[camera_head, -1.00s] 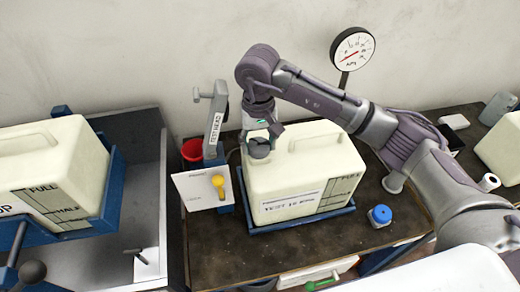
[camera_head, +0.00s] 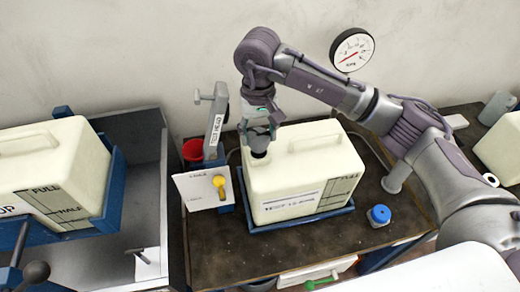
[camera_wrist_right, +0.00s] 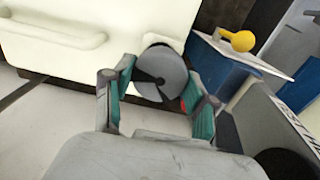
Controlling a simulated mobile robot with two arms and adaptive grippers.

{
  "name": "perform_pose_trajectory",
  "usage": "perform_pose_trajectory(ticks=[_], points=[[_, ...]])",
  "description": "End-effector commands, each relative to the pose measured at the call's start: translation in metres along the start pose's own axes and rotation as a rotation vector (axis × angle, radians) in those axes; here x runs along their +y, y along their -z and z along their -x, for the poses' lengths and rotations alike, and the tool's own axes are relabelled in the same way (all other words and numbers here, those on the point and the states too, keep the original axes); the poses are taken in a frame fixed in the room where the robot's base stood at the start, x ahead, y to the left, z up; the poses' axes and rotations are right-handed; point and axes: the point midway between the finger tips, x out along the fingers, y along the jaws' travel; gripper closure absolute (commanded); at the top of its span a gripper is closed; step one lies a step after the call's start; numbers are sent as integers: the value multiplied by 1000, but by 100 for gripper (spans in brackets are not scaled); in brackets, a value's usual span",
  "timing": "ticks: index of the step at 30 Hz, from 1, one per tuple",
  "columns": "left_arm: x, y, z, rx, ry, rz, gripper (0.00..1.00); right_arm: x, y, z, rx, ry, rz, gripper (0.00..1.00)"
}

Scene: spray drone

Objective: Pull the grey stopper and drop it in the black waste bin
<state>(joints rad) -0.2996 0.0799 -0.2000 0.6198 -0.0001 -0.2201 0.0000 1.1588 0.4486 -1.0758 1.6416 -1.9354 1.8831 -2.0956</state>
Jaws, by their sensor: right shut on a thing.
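The cream tank (camera_head: 305,180) stands in a blue tray on the dark bench. The grey stopper (camera_wrist_right: 162,73) shows as a round disc at the tank's top corner in the right wrist view. In the head view only its dark lower part (camera_head: 259,154) shows, at the tank's top left. My right gripper (camera_head: 259,138) points down from above and is shut on the stopper, one finger on each side. I cannot tell whether the stopper is still seated in the neck. I cannot make out the black waste bin. My left gripper is out of view.
A grey post (camera_head: 215,118), a red cup (camera_head: 193,150) and a white card with a yellow knob (camera_head: 219,181) stand just left of the tank. A blue cap (camera_head: 380,214) lies to its right. A second cream tank (camera_head: 50,165) sits at the left. The front bench is fairly clear.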

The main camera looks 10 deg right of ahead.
Motion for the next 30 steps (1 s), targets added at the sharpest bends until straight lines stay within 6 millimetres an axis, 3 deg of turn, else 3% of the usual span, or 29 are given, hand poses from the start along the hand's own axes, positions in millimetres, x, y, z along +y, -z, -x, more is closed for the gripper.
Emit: perform_pose_trajectory(ticks=[15,30], points=[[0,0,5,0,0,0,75,0,0,21,1,-1,1,99],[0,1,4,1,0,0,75,3,-2,21,1,-1,0,99]])
